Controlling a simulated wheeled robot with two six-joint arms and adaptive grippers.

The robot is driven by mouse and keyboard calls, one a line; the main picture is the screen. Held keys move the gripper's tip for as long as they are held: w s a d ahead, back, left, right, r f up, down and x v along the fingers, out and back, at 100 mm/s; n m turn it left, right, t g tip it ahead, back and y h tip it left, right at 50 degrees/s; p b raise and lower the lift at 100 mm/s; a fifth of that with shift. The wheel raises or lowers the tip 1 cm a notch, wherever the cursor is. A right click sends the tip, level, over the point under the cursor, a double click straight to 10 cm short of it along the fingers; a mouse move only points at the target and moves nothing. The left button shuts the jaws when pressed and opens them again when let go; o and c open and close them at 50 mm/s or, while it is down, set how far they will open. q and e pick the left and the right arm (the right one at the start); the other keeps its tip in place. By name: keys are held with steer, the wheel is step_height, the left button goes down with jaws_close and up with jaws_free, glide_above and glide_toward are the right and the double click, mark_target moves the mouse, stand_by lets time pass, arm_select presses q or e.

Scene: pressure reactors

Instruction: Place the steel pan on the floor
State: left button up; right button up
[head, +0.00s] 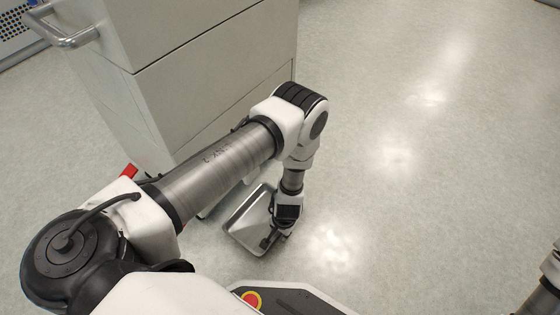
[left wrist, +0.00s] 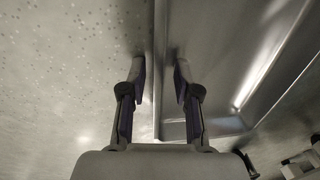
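The steel pan (head: 245,217) is a shallow rectangular metal tray. In the head view it appears to lie flat on the floor (head: 400,190), beside the drawer cabinet, partly hidden by my left arm. My left gripper (head: 269,240) points down at the pan's right edge. In the left wrist view, the fingers of my left gripper (left wrist: 159,70) are apart, one on each side of the rim of the pan (left wrist: 160,35). Gaps show between the fingers and the rim. My right gripper is out of view; only part of my right arm shows at the lower right.
A grey drawer cabinet (head: 200,65) with a metal handle (head: 70,38) stands at the upper left, close to my left arm and the pan. A small red part (head: 130,171) shows near its base. The floor to the right is clear.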

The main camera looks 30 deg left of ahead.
arm_select(q)
step_height(320, 180, up, 12)
steer(key=d+p, duration=0.1)
steer(key=p, duration=0.6)
steer(key=s+a+r, duration=0.1)
steer(key=s+r, duration=0.4)
steer(key=s, duration=0.2)
steer(key=s+a+r+n+h, duration=0.1)
steer(key=s+r, duration=0.4)
steer(key=s, duration=0.3)
steer(key=shift+a+r+h, duration=0.3)
steer(key=shift+r, duration=0.05)
